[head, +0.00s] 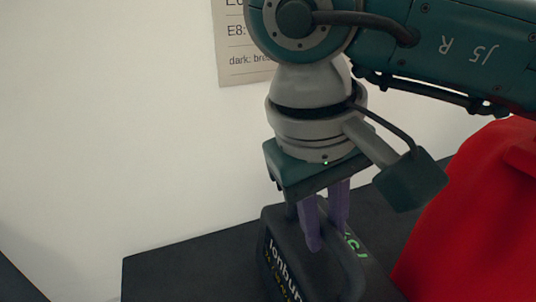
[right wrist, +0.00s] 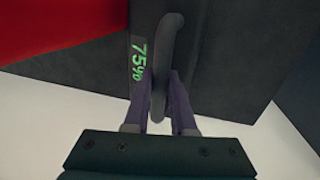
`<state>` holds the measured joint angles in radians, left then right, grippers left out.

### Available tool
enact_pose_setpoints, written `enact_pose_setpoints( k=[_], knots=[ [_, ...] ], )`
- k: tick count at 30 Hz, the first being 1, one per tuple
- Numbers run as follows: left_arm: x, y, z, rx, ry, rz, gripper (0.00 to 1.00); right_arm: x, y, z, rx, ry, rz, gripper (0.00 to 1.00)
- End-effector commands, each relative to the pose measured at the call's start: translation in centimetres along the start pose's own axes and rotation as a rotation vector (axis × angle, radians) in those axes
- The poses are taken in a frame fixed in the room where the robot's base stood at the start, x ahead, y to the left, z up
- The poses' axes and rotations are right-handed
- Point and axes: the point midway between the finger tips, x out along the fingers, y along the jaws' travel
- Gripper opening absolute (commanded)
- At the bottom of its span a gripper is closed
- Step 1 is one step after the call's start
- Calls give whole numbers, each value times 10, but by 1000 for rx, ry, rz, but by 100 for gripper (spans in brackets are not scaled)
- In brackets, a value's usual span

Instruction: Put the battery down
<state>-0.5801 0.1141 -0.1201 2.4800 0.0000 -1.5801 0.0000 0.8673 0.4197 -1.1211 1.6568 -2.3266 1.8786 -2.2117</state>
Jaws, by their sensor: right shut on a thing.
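A black battery (head: 325,278) with lettering on its side and a raised handle stands upright at the bottom of the head view. My right gripper (head: 326,225) points down from above, its purple fingers shut on the handle. In the right wrist view the fingers (right wrist: 161,90) lie on both sides of the dark handle (right wrist: 170,45). My left gripper is not in view.
A large red object (head: 470,220) stands close to the right of the battery. A pale wall (head: 120,130) with a printed sign (head: 240,55) rises behind. The dark surface is bare to the left of the battery.

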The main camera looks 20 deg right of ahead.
Motion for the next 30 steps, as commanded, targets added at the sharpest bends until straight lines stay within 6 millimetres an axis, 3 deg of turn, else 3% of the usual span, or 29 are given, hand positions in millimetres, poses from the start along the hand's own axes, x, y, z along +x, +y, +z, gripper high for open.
enact_pose_setpoints(
  k=[6, 7, 14, 25, 30],
  knots=[
    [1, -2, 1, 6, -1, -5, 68, 6, 3, 2, 5, -8, 11, 0],
    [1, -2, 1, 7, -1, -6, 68, 8, 3, 3, 4, -13, 12, 27],
    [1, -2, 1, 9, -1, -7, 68, 7, 3, 2, 5, -11, 11, 53],
    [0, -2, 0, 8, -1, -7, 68, 1, 2, 1, 5, -6, 9, 53],
    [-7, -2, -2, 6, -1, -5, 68, -26, 2, 0, 4, -2, 8, 53]
  ],
)
